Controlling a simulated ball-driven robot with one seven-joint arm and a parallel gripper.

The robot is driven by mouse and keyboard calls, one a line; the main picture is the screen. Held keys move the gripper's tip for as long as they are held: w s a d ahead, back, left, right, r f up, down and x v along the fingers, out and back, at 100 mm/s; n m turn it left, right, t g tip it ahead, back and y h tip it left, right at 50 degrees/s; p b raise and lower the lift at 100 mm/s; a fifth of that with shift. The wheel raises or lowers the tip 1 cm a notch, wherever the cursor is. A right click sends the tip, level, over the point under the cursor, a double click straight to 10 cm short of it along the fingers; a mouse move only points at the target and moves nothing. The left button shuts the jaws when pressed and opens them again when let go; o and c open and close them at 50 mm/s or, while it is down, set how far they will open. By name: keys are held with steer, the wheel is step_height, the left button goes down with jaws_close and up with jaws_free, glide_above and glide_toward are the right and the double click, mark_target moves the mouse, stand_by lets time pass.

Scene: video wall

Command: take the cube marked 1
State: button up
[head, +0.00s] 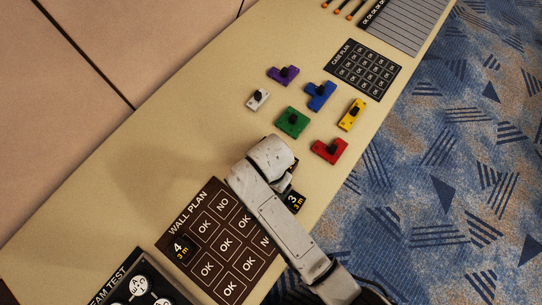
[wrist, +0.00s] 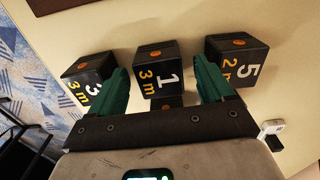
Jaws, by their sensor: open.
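The cube marked 1 (wrist: 161,79) is black with a white 1, yellow "3 m" and an orange dot on top. In the wrist view it stands between the two green fingers of my gripper (wrist: 161,74). The fingers are open, with a gap on both sides of the cube; I cannot tell how deep they reach. In the head view my arm hides this cube and most of the gripper.
Cube 3 (wrist: 88,80) stands close outside the left finger, cube 5 (wrist: 238,62) outside the right. Cube 4 (head: 182,248) lies on the wall plan board (head: 215,205). Coloured knobbed pieces (head: 292,122) lie farther up the table.

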steer(key=shift+f, duration=0.55)
steer(key=c, duration=1)
steer(key=shift+c, duration=0.3)
steer(key=shift+r, duration=0.15)
